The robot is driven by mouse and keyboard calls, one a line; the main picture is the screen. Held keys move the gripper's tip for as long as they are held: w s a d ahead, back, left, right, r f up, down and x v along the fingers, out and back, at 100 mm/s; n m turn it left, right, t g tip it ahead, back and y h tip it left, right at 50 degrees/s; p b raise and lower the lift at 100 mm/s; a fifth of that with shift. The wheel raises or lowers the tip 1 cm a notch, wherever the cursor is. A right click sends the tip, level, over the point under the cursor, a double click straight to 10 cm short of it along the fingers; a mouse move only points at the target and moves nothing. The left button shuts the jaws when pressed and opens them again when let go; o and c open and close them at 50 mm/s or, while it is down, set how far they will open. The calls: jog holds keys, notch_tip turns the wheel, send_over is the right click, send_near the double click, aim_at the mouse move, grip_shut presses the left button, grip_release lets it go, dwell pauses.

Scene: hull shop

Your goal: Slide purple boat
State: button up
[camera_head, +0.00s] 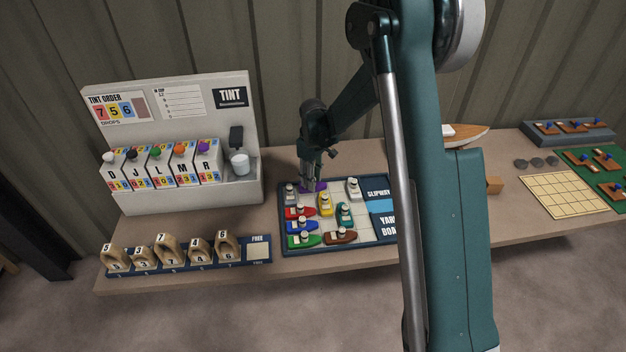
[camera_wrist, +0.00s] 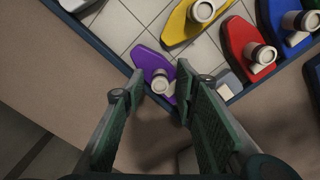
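The purple boat (camera_head: 319,186) sits at the back edge of the yard board (camera_head: 284,249), partly hidden behind my gripper (camera_head: 311,186) in the head view. In the wrist view the purple boat (camera_wrist: 146,58) lies on the light tiles with its round pale funnel toward me. My gripper (camera_wrist: 160,88) is open there, with one fingertip on either side of the funnel and a gap visible. I cannot tell whether either finger touches the boat. The blue slipway strip (camera_head: 380,206) is at the board's right side, partly hidden by my arm.
A yellow boat (camera_head: 325,207), red boat (camera_head: 295,213), teal boat (camera_head: 344,216) and brown boat (camera_head: 342,238) share the board, with others. A grey boat (camera_head: 290,195) and a whitish boat (camera_head: 354,188) flank the purple one. The tint stand (camera_head: 247,110) rises to the left.

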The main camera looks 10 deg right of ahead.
jog(key=shift+r, duration=0.1)
notch_tip(320, 180, up, 12)
dwell(0.7)
dwell(0.4)
jog(key=s+d+r+m+t, duration=0.2)
jog(key=s+d+r, duration=0.1)
jog(key=s+r, duration=0.6)
jog(key=s+d+r+m+t, duration=0.1)
jog(key=s+d+r+m, duration=0.15)
jog(key=s+r, duration=0.65)
jog(key=s+d+f+m+t, duration=0.1)
jog(key=s+d+m+t, duration=0.1)
jog(key=s, duration=1)
jog(key=s+d+m+t, duration=0.2)
jog(key=s, duration=1)
jog(key=shift+s+f, duration=0.3)
jog(key=shift+f, duration=0.1)
